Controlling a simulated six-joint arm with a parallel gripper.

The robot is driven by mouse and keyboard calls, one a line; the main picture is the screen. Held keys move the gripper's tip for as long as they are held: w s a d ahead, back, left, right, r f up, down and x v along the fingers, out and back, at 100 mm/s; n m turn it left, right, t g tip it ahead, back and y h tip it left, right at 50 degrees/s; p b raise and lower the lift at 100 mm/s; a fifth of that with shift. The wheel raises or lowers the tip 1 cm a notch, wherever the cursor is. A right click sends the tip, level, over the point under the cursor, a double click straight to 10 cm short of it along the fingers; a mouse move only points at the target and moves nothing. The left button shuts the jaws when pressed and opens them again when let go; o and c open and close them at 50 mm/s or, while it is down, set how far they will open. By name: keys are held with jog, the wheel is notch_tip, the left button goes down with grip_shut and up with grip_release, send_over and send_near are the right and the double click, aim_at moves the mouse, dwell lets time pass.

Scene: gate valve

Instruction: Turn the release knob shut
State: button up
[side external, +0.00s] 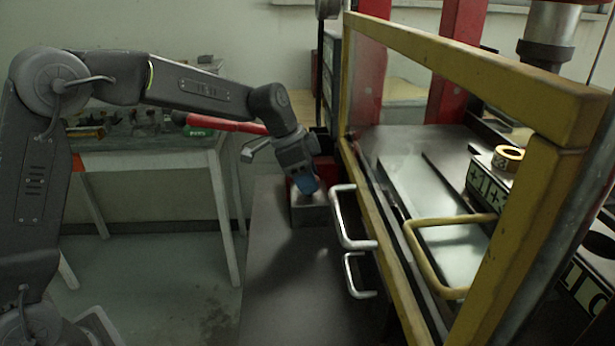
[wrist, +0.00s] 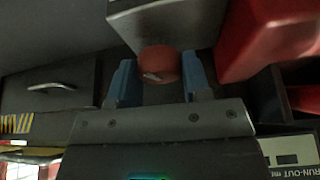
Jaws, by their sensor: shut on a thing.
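The release knob (wrist: 158,63) is a round red knob with a pale mark on its face, on the side of a grey metal box (wrist: 165,24) in the wrist view. My gripper (wrist: 159,72) has its two blue fingers on either side of the knob and is shut on it. In the side view my gripper (side external: 308,184) points down at the grey box (side external: 309,213) on the dark bench. The knob is hidden there behind the fingers.
A red block (wrist: 268,38) stands close beside the grey box. A yellow-framed guard (side external: 465,65) and metal handles (side external: 345,222) are just to the right. A table (side external: 145,150) with clutter stands behind my arm. The bench front (side external: 285,285) is clear.

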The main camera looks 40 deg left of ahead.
jog(key=shift+m+g+h, duration=0.5)
jog(key=shift+m+g, duration=0.3)
jog(key=shift+m, duration=1.5)
jog(key=shift+w, duration=0.1)
jog(key=o, duration=0.9)
jog(key=shift+o, duration=0.2)
jog(key=shift+a, duration=0.1)
jog(key=v, duration=1.3)
jog(key=shift+r, duration=0.4)
